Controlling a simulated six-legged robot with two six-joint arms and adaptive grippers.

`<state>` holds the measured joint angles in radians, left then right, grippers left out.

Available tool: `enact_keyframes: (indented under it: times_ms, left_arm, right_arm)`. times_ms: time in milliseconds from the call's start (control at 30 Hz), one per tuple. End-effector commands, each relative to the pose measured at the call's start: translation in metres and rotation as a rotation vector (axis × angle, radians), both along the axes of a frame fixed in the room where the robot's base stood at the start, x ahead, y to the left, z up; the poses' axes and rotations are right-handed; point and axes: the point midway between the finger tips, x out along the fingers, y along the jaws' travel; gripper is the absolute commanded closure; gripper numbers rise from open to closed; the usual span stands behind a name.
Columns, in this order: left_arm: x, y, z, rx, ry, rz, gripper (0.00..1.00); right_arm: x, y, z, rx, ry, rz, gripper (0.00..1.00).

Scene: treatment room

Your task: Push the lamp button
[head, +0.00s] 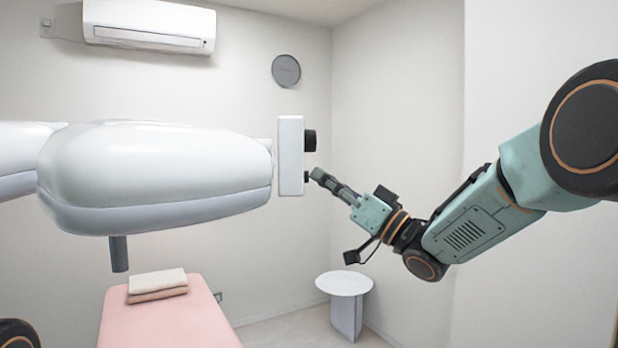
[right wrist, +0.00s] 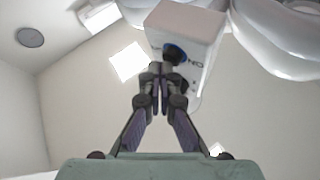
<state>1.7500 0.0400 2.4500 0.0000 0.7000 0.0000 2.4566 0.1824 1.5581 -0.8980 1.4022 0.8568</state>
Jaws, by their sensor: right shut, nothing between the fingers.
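The lamp (head: 155,170) is a large white rounded head at the left of the head view. A flat white control box (head: 290,155) is fixed on its right end. The box's right face carries a larger black knob (head: 310,140) and, below it, a small black button (head: 306,176). My right gripper (head: 315,174) is shut and empty, its fingertips close to the button. I cannot tell whether they touch it. In the right wrist view the fingertips (right wrist: 160,70) are just below the blue-ringed knob (right wrist: 175,53), beside an "ON" marking. My left gripper is not in view.
A pink treatment bed (head: 170,315) with folded towels (head: 157,285) is below the lamp. A small round white table (head: 344,283) stands beneath my right arm. An air conditioner (head: 149,25) and a grey disc (head: 286,71) are on the back wall.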

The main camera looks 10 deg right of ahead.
Motion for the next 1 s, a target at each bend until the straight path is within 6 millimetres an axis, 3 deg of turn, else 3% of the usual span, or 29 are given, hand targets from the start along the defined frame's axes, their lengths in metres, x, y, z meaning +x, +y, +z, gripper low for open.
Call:
enact_keyframes:
  times_ms: [567,1000]
  left_arm:
    - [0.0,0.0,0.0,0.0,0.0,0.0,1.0]
    - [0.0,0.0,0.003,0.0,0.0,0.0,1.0]
  right_arm:
    - [0.0,0.004,0.0,-0.001,0.001,0.0,1.0]
    - [-0.001,-0.014,0.0,0.0,0.0,0.0,1.0]
